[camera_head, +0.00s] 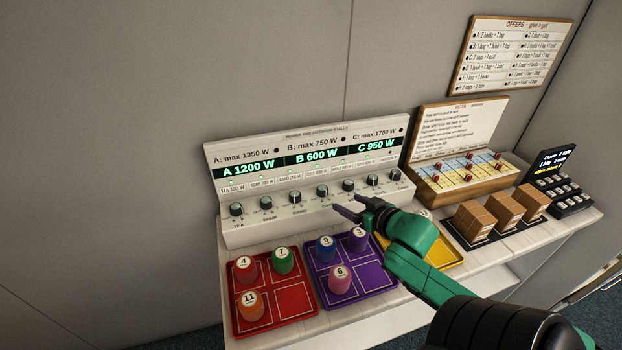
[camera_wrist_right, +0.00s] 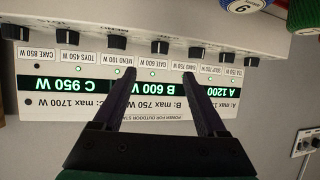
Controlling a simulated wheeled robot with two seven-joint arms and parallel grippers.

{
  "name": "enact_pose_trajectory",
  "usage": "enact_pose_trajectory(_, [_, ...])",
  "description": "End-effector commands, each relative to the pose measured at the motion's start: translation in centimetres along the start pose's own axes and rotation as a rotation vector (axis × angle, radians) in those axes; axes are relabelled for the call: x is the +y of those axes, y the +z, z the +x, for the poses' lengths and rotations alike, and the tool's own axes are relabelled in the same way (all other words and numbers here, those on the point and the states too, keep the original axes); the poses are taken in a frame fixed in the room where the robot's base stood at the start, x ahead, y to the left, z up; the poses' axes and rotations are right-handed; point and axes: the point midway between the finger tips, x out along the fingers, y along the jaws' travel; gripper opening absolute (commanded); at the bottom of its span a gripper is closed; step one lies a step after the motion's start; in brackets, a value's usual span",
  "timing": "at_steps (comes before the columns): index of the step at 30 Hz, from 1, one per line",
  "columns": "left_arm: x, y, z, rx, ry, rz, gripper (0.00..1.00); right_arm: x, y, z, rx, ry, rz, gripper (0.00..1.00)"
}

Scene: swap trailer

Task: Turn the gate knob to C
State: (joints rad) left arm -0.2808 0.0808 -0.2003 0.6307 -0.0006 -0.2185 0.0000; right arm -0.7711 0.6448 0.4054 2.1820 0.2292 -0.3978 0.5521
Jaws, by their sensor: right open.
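The white power panel (camera_head: 300,165) stands against the wall with a row of several black knobs along its front. Its display reads A 1200 W, B 600 W, C 950 W. The gate knob (camera_head: 322,190) is the fourth from the left; it also shows in the right wrist view (camera_wrist_right: 158,46), upside down, by the label GATE 600 W. I cannot read its pointer setting. My right gripper (camera_head: 350,207) is open and empty, just in front of the panel near the middle knobs. In the wrist view its fingers (camera_wrist_right: 159,73) straddle the gate knob's column, apparently apart from it.
A red tray (camera_head: 295,298) and a purple tray (camera_head: 375,280) with numbered pegs lie before the panel. A yellow tray (camera_head: 440,255) is partly behind my right arm. Brown boxes (camera_head: 505,207), a notes board (camera_head: 455,135) and a dark keypad device (camera_head: 555,185) stand to the right.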

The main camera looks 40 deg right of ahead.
Motion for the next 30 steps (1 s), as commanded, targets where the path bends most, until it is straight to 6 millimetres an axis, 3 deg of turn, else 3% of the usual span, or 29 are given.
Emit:
enact_pose_trajectory(5, [0.0,0.2,0.1,-0.003,0.000,0.000,0.76,0.1,-0.3,1.4,0.012,-0.004,0.004,0.75])
enact_pose_trajectory(9, [0.4,2.8,0.2,-0.045,0.006,-0.001,0.76,0.1,-0.4,4.2,0.014,-0.003,0.004,0.75])
enact_pose_trajectory(13, [0.6,4.1,0.3,-0.065,0.008,-0.002,0.76,0.1,-0.4,7.2,0.012,-0.002,0.004,0.75])
enact_pose_trajectory(16, [0.6,3.7,0.4,-0.058,0.008,-0.001,0.76,0.1,-0.5,9.4,0.012,-0.001,0.003,0.75])
enact_pose_trajectory(22, [0.2,0.9,0.7,-0.013,0.002,-0.001,0.76,0.1,-0.3,13.2,0.009,-0.001,0.004,0.75])
enact_pose_trajectory(30, [0.3,1.7,0.7,-0.026,0.004,-0.001,0.76,0.0,-0.3,14.6,0.008,-0.003,0.001,0.75])
